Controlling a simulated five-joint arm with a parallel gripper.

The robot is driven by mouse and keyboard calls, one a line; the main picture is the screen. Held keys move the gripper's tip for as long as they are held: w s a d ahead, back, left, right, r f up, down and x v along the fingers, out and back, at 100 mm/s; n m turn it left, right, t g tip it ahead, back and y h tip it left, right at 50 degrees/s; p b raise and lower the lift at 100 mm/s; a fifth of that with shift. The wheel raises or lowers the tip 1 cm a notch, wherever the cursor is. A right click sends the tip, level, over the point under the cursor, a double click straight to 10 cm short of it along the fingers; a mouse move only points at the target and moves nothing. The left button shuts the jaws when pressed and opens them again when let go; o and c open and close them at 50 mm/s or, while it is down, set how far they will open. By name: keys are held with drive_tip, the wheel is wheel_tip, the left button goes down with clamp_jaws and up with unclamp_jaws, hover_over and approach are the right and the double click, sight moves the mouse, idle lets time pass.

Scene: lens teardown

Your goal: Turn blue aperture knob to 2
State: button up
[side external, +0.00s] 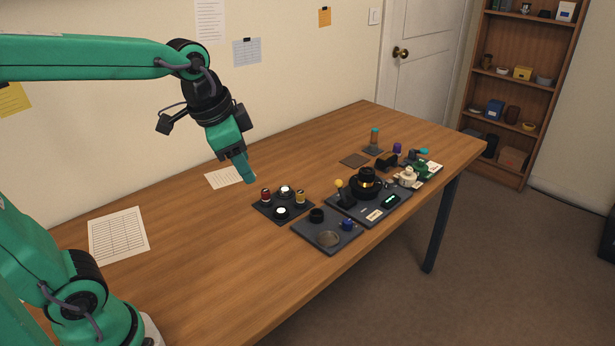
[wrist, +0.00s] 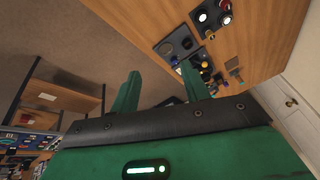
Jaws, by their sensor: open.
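The blue knob (side external: 348,224) sits on a dark square tray (side external: 318,240) at the front of the table, beside a black cylinder and a round glass disc. Any scale or number on it is too small to read. A black lens body (side external: 367,183) stands on a dark base just behind. My gripper (side external: 248,178) hangs in the air above the table, to the left of and well above the knob, touching nothing. In the wrist view my gripper (wrist: 160,90) has two green fingers spread apart with nothing between them; the trays show small beyond them.
A dark pad (side external: 283,212) with red, yellow and white-topped pieces lies left of the lens base. A yellow-topped stick (side external: 339,189) rises beside the lens. More small parts stand toward the far right. The table's left part is clear except for paper sheets (side external: 118,235).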

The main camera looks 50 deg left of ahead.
drive_tip(key=w+m+g, duration=0.1)
drive_tip(key=w+m, duration=0.2)
drive_tip(key=w, duration=0.4)
drive_tip(key=m+g, duration=0.3)
drive_tip(key=m, duration=0.9)
hover_over(347, 221)
wheel_tip(347, 221, down, 17)
drive_tip(key=shift+f, duration=0.2)
drive_tip(key=shift+w+f, duration=0.15)
drive_tip(key=shift+f, duration=0.15)
drive_tip(key=shift+f, duration=0.15)
drive_tip(key=shift+f, duration=3.75)
